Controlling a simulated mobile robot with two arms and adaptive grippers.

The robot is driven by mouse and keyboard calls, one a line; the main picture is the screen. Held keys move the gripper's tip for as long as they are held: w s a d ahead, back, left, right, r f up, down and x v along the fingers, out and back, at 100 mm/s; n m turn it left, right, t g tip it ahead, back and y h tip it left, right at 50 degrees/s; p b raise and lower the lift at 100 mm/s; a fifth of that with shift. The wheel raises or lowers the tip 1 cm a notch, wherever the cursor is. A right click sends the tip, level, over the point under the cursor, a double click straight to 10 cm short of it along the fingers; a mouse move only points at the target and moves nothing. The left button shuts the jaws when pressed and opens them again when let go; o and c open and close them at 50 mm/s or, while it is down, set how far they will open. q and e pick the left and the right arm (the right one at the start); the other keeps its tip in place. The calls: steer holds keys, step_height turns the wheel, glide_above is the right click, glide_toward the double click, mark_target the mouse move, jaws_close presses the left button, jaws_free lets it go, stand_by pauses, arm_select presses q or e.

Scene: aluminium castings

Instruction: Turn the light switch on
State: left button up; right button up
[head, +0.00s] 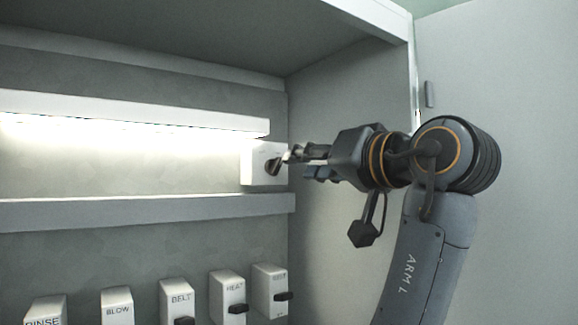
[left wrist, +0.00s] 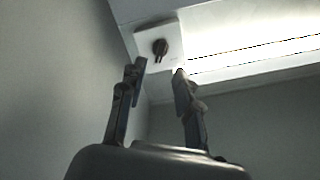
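The light switch is a white box (head: 258,163) with a dark rotary knob (head: 272,166), at the right end of the lit strip. The knob also shows in the left wrist view (left wrist: 160,48), beyond the fingertips and between their lines. My left gripper (head: 296,158) is at the right of the switch, its fingertips close to the knob; in the head view I cannot tell whether they touch it. In the left wrist view my left gripper (left wrist: 160,72) has its fingers apart with nothing between them. The light strip (head: 130,118) glows brightly. My right gripper is not in view.
A shelf ledge (head: 150,212) runs just below the switch. Below it is a row of several labelled white switch boxes, among them BELT (head: 176,297) and HEAT (head: 228,292). A side wall (head: 340,90) stands close on the right, and an overhang (head: 200,30) is above.

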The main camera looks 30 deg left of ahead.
arm_select(q)
steer(key=v, duration=0.4)
steer(key=shift+s+d, duration=0.1)
steer(key=shift+d, duration=0.3)
